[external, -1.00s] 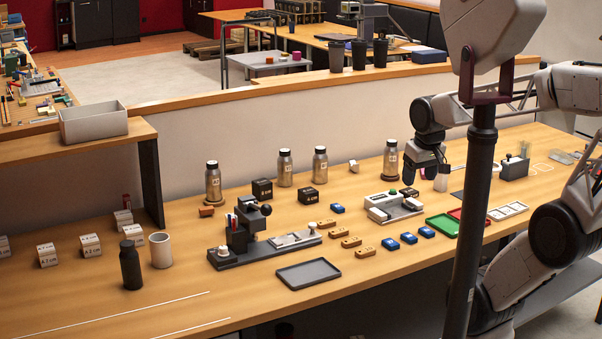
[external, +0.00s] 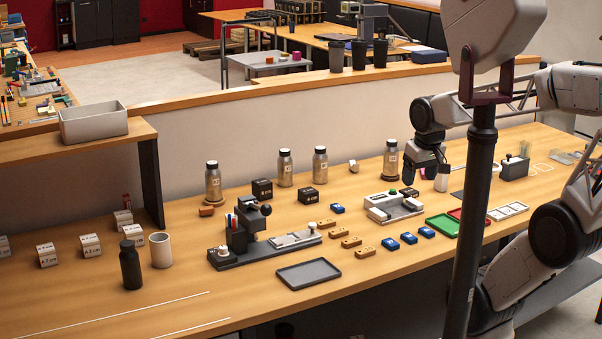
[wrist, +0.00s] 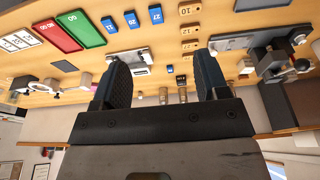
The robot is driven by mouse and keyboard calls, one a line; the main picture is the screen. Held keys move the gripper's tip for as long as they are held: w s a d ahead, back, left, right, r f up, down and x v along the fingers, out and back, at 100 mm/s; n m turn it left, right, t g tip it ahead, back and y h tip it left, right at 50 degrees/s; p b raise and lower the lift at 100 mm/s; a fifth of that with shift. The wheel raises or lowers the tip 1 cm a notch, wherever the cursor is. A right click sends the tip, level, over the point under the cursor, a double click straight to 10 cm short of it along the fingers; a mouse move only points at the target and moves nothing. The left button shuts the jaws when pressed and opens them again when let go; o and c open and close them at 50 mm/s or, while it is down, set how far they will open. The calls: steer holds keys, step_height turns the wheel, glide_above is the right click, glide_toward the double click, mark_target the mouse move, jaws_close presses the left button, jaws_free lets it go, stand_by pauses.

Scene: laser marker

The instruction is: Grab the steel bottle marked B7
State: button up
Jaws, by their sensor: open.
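Several steel bottles with dark caps stand upright along the back of the bench in the external view: one at the left (external: 213,186), two near the middle (external: 284,169) (external: 320,166), and one at the right (external: 390,161). Each carries a small label, too small to read, so I cannot tell which is B7. My gripper (external: 424,174) is just right of the rightmost bottle, apart from it and above the bench. In the wrist view my gripper (wrist: 159,62) is open and empty. Small steel bottles (wrist: 181,89) show beyond and between its fingers.
Dark cubes (external: 262,189) stand among the bottles. A grey and white device (external: 394,207) and green and red trays (external: 443,226) lie in front of my gripper. A dark fixture (external: 262,244), blue and tan blocks, and an empty grey tray (external: 308,274) occupy the middle.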

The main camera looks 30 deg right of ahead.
mark_target(325, 159)
steer(key=o, duration=0.4)
steer(key=shift+c, duration=0.2)
steer(key=w+d+f+t, duration=0.2)
steer(key=w+d+t, duration=0.1)
steer(key=w, duration=1.4)
steer(key=w+d+f+t, duration=0.1)
steer(key=w+d+t, duration=0.15)
steer(key=w, duration=1.45)
steer(key=shift+w+d+f+t, duration=0.85)
steer(key=shift+w+f, duration=1.35)
steer(key=shift+w, duration=1.65)
steer(key=shift+w+d+f+t, duration=0.85)
steer(key=shift+w+f, duration=1.4)
steer(key=shift+w, duration=1.65)
steer(key=shift+w+d+f+t, duration=0.85)
steer(key=shift+w+f, duration=1.35)
steer(key=shift+w, duration=1.65)
steer(key=shift+a, duration=0.2)
steer(key=shift+x, duration=1.25)
